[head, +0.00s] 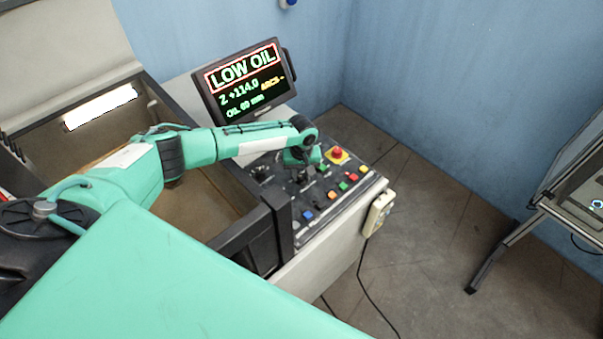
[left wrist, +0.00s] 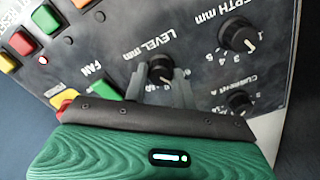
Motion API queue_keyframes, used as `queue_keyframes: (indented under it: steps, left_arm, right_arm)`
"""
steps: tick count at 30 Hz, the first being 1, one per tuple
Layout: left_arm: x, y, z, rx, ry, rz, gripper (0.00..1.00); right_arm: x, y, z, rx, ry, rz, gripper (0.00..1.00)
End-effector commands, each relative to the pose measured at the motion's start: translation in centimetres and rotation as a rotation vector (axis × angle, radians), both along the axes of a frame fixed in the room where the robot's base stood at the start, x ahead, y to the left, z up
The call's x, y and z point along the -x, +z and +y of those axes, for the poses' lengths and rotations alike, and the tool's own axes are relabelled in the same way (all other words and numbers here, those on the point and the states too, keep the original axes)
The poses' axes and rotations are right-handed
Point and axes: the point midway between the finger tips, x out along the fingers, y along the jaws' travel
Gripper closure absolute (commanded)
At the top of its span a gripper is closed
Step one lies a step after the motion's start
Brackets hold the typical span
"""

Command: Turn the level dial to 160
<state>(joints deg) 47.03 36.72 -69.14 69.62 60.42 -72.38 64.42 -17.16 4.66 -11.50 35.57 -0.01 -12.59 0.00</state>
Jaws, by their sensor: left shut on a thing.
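The level dial (left wrist: 160,69) is a black round knob under the label "LEVEL mm", which appears upside down in the left wrist view. My left gripper (left wrist: 162,80) has its two grey fingers on either side of this knob and is shut on it. In the head view my left gripper (head: 303,172) is over the control panel (head: 318,217), and the arm hides the dial there. The screen (head: 245,81) reads "LOW OIL", "Z +114.0" and what looks like "OIL 60 mm". My right gripper is not in view.
A depth dial (left wrist: 238,36) and a current dial (left wrist: 238,102) sit to the right of the level dial in the wrist view. A green fan button (left wrist: 106,88) is close by on the left. A red emergency knob (head: 337,153) stands at the panel's back.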

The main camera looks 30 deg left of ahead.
Motion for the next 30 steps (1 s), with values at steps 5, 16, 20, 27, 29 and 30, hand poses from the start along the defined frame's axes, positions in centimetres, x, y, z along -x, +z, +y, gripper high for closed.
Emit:
queue_keyframes:
  steps: [5,16,20,27,29,30]
  left_arm:
    - [0.1,-0.06,-0.08,0.002,-0.166,0.002,0.96]
    - [0.06,-0.05,-0.07,0.002,-0.518,0.001,0.96]
    - [0.11,-0.08,-0.06,0.003,-0.642,0.002,0.96]
    - [0.05,-0.06,-0.09,0.004,-0.869,0.0,0.96]
    - [0.06,-0.07,-0.07,0.003,-0.924,0.001,0.96]
    - [0.07,-0.08,-0.06,0.003,-0.959,0.001,0.96]
  right_arm:
    - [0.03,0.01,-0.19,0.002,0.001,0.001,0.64]
    - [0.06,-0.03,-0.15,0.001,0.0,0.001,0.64]
    - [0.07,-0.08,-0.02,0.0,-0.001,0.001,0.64]
    - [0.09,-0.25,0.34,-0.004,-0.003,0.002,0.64]
    - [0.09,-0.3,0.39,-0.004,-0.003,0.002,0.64]
    - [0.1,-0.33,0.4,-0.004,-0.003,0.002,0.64]
